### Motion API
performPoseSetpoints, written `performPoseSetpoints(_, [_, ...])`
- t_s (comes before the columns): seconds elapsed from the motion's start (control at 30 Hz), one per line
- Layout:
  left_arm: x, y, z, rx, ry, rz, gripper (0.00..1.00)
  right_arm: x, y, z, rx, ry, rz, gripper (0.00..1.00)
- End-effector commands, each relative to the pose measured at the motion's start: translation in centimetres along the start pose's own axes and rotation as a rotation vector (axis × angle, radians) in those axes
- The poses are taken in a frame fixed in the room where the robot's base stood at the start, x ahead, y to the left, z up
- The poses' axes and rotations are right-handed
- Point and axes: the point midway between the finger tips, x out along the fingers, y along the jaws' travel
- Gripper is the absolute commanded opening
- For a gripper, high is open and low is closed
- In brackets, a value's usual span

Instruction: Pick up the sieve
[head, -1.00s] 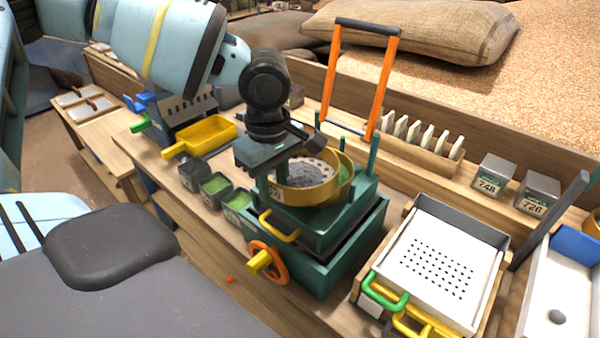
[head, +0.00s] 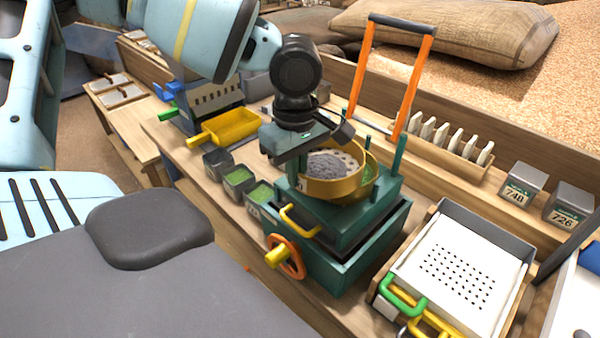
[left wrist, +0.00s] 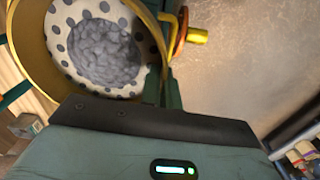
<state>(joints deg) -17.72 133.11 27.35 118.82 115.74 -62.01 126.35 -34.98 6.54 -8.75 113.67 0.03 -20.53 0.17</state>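The sieve (head: 345,188) is a round yellow pan with a pale perforated bottom and a heap of grey grains in it. It sits on top of a green box-shaped machine (head: 345,265) with an orange handwheel. My left gripper (head: 299,172) is at the sieve's left rim, pointing down. In the left wrist view the sieve (left wrist: 152,73) fills the upper left, close beyond the dark edge of the gripper housing. My right gripper is not in view.
Green posts (head: 398,155) and an orange-sided frame (head: 420,85) stand behind the sieve. Small bins (head: 238,178) and a yellow scoop (head: 230,127) lie to the left. A perforated white tray (head: 462,270) is at the right, with labelled grey blocks (head: 521,183) behind.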

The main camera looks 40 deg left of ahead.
Motion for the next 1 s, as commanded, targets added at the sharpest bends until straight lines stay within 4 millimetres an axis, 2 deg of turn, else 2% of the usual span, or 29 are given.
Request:
performPoseSetpoints(0.2, [-2.7,-0.2,0.4,0.004,0.000,0.003,0.00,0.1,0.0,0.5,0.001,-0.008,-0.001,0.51])
performPoseSetpoints(0.7, [-3.6,-7.7,9.6,0.007,0.002,0.001,0.00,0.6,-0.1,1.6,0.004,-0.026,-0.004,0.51])
performPoseSetpoints(1.0, [-4.0,-9.7,12.3,0.002,-0.001,0.002,0.00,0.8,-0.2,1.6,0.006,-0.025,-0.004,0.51])
